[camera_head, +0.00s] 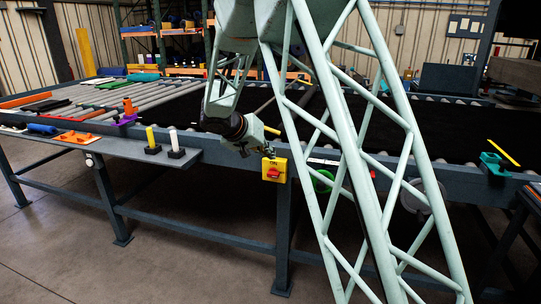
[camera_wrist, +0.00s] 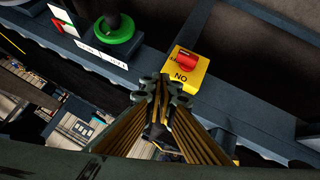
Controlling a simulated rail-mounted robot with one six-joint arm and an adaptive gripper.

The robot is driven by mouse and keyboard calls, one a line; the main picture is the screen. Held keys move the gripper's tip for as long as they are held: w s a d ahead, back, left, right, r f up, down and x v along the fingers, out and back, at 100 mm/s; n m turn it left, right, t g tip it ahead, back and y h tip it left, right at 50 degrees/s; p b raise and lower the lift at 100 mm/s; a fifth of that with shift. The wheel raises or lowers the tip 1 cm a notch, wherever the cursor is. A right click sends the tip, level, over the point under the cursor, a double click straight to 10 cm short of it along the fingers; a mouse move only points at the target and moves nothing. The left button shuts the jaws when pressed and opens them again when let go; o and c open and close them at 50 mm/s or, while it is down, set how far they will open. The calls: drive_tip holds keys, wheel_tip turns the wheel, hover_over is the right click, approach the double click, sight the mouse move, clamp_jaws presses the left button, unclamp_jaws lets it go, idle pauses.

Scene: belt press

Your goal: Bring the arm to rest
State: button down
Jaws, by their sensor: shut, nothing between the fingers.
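My gripper (camera_head: 266,152) is at the front edge of the belt press table, just above the yellow switch box in the head view. Its fingers are shut and empty. In the wrist view the fingertips (camera_wrist: 163,88) are together, with the yellow box (camera_wrist: 186,68) just beyond them. I cannot tell whether the fingertips touch the box. My arm's pale green lattice links cover the middle of the head view.
A black knob with a green ring (camera_wrist: 113,40) sits on the rail beside the yellow box. A side shelf (camera_head: 195,158) holds a yellow post (camera_head: 151,138) and a white post (camera_head: 174,140). A dark belt (camera_head: 455,130) lies behind. The floor in front (camera_head: 190,245) is clear.

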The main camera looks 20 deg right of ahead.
idle(0.4)
drive_tip(key=s+r+n+g+y, duration=0.1)
drive_tip(key=s+r, duration=0.4)
drive_tip(key=s, duration=0.6)
drive_tip(key=s+r+y, duration=0.1)
drive_tip(key=s+r, duration=0.4)
drive_tip(key=s, duration=0.5)
drive_tip(key=s+r+n+g+y, duration=0.1)
drive_tip(key=s+r, duration=0.3)
drive_tip(key=s, duration=0.7)
drive_tip(key=s+a+n+y, duration=0.1)
drive_tip(key=s+a, duration=0.2)
drive_tip(key=s, duration=0.7)
drive_tip(key=s+a+n+y, duration=0.1)
drive_tip(key=s+a, duration=0.3)
drive_tip(key=s, duration=0.6)
drive_tip(key=s+a+n+y, duration=0.1)
drive_tip(key=s+a+y, duration=0.2)
drive_tip(key=s, duration=0.7)
drive_tip(key=shift+s+a+f+n+t, duration=0.15)
drive_tip(key=shift+s+a+n+t, duration=0.15)
drive_tip(key=shift+s+a, duration=0.1)
